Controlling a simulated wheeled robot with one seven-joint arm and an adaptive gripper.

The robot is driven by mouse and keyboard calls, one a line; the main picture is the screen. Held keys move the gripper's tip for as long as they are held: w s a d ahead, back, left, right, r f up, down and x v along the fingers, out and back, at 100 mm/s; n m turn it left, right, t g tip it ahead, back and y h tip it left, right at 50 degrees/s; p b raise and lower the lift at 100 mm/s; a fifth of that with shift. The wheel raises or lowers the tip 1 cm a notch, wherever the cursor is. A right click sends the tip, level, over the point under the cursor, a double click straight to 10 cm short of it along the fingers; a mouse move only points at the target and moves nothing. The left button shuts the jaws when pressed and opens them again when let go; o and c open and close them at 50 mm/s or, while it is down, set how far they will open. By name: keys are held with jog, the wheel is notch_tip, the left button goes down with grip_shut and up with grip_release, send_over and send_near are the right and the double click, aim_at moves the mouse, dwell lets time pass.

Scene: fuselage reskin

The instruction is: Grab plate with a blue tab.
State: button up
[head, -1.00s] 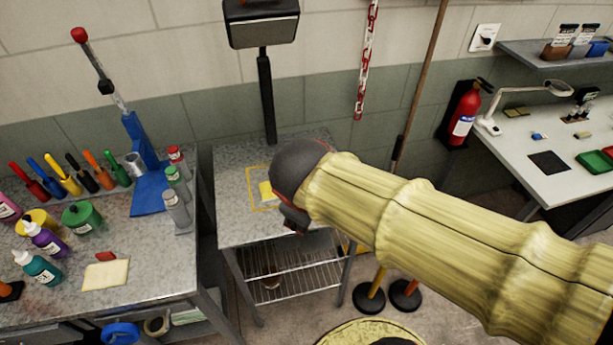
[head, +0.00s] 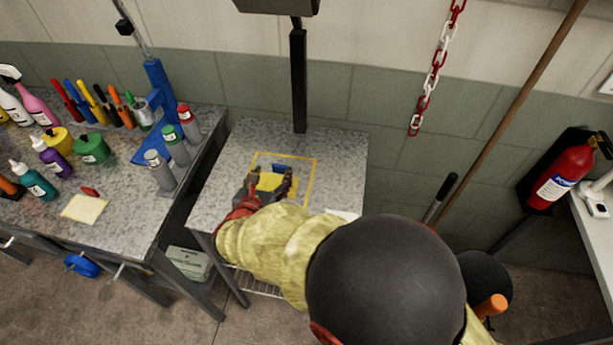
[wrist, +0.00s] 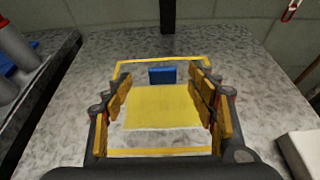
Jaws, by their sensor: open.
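A flat yellow plate (wrist: 162,108) with a blue tab (wrist: 162,75) at its far edge lies inside a yellow outlined square on a small grey speckled table (head: 342,150). In the head view the plate (head: 270,181) is partly hidden by my gripper (head: 267,182). The blue tab (head: 279,168) shows just beyond it. In the wrist view my gripper (wrist: 165,100) is open, with a yellow-padded finger on each side of the plate. The fingers appear above or around the plate; I cannot tell whether they touch it. Nothing is held.
A workbench (head: 125,210) with bottles and markers stands at the left. A dark post (head: 299,80) rises behind the small table. A white object (wrist: 302,150) lies at the table's right. A fire extinguisher (head: 562,178) hangs at the right.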

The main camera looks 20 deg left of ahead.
aim_at(279, 166)
jog(key=b+x, duration=0.1)
jog(key=x, duration=0.1)
jog(key=b+x, duration=0.1)
jog(key=x, duration=0.4)
jog(key=shift+w+d+f+b, duration=0.15)
jog(key=shift+w+f+b, duration=0.05)
jog(key=shift+f+b, duration=0.25)
jog(key=c, duration=0.4)
jog(key=c, duration=1)
jog(key=shift+c, duration=0.4)
jog(key=shift+r, duration=0.15)
